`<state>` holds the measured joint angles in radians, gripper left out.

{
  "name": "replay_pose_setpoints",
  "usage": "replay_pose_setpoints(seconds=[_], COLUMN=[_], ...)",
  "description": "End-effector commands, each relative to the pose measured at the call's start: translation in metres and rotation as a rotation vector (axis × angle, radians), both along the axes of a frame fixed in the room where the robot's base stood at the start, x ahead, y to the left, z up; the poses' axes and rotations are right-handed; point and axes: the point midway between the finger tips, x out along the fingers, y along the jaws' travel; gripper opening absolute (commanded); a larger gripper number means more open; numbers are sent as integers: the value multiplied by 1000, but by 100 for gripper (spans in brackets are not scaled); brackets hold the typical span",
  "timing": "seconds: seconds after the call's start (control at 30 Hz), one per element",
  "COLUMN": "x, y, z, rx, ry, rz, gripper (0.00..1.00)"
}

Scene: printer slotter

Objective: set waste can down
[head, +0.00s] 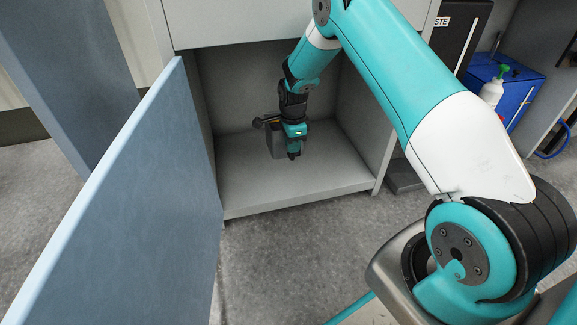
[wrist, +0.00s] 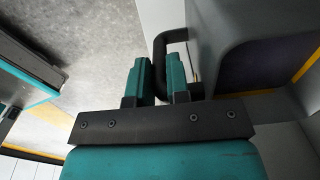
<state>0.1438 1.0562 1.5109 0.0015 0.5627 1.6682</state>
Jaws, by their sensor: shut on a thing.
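The waste can (head: 275,142) is a dark grey bin inside the open cabinet, partly hidden behind my gripper (head: 294,150). In the wrist view the can (wrist: 225,32) fills the upper right, with a dark inside and a black bar handle (wrist: 160,45). My gripper (wrist: 158,75) has its two teal fingers on either side of this handle, shut on it. The can hangs at or just above the cabinet floor; I cannot tell whether its base touches.
The cabinet floor (head: 330,180) is bare around the can. The blue-grey door (head: 150,210) stands open at left. My arm passes the right side wall (head: 385,150). A blue box (head: 510,85) with a white bottle (head: 492,92) is at right.

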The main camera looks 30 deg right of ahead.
Motion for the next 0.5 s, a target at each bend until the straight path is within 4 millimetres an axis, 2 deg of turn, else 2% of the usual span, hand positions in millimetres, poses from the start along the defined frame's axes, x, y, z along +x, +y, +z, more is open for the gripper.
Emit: replay_pose_setpoints(seconds=[0.23,0.5], x=[3,3], y=[-3,-2], z=[-18,-64], rx=[-1,-1], ry=[-4,-5], rz=[-41,-39], gripper=[0,0])
